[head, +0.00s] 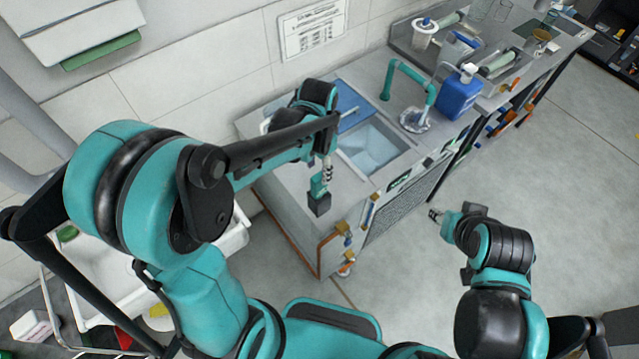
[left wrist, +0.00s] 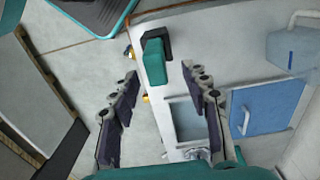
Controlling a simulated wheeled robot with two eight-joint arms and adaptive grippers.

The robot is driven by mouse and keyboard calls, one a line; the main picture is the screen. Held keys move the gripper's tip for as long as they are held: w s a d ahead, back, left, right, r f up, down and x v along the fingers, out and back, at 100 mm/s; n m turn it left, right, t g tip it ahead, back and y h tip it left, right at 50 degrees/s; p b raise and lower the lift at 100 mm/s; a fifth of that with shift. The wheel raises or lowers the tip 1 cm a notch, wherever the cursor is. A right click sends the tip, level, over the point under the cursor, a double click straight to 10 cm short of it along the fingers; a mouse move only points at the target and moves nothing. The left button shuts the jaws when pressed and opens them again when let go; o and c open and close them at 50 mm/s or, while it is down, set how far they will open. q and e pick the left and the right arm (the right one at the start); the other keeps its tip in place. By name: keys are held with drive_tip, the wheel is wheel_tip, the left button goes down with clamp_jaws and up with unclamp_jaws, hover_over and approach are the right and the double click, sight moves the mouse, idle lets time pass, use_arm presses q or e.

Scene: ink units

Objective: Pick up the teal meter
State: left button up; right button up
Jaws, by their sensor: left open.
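The teal meter (head: 318,189), teal with a dark end, is on the grey counter beside the sink. In the left wrist view the teal meter (left wrist: 154,64) lies beyond my fingertips, roughly midway between them, and nothing covers it. My left gripper (head: 328,170) is above the counter, right by the meter in the head view. In its own wrist view the left gripper (left wrist: 160,78) has its fingers spread wide with nothing between them. My right gripper (head: 436,214) is over the floor right of the counter, too small to judge its fingers.
The sink (head: 368,148) is set into the counter, with a teal tap (head: 405,70) behind it. A blue bottle (head: 459,92) stands past the sink. A blue board (head: 350,106) lies near the wall. The floor right of the counter is clear.

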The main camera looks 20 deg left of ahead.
sight(319, 185)
use_arm(q)
drive_tip(key=f+b, duration=0.1)
drive_tip(key=f, duration=0.3)
drive_tip(key=f+b, duration=0.1)
drive_tip(key=f, duration=0.3)
drive_tip(key=shift+s+d, duration=0.15)
drive_tip(key=shift+s, duration=0.05)
drive_tip(key=shift+r, duration=0.1)
clamp_jaws()
